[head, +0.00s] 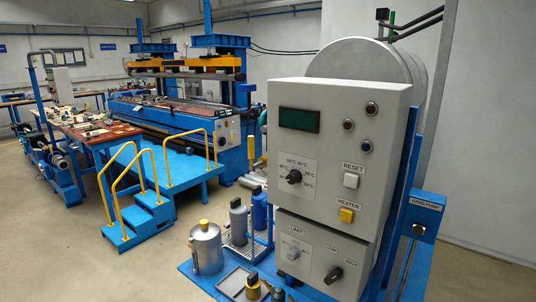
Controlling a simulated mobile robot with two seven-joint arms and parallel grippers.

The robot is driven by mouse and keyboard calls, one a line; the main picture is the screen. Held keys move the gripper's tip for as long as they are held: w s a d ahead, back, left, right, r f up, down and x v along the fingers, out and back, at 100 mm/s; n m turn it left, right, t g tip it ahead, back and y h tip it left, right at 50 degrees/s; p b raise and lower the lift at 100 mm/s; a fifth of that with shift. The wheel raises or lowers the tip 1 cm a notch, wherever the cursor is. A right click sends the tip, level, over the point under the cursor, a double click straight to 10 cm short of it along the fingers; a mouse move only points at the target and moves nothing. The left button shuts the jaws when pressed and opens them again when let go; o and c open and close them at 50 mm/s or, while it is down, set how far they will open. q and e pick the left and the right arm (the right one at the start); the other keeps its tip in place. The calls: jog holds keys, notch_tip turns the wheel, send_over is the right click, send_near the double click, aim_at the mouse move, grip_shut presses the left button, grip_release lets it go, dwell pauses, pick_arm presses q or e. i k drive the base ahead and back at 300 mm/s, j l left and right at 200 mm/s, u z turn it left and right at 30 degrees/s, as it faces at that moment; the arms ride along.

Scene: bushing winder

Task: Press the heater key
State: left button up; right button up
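The panel's display (299,120) is dark green with no readable digits. Neither of my grippers shows in this view.
Below the heater key are a pale knob (293,252) and a black LOW/HIGH knob (333,274). A blue hand pump box (420,217) stands right of the panel. A metal can (206,248) and bottles stand at its lower left. Blue steps (140,218) are farther left, with open floor in front.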

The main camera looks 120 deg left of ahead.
aim_at(346, 216)
jog(key=u, duration=3.45)
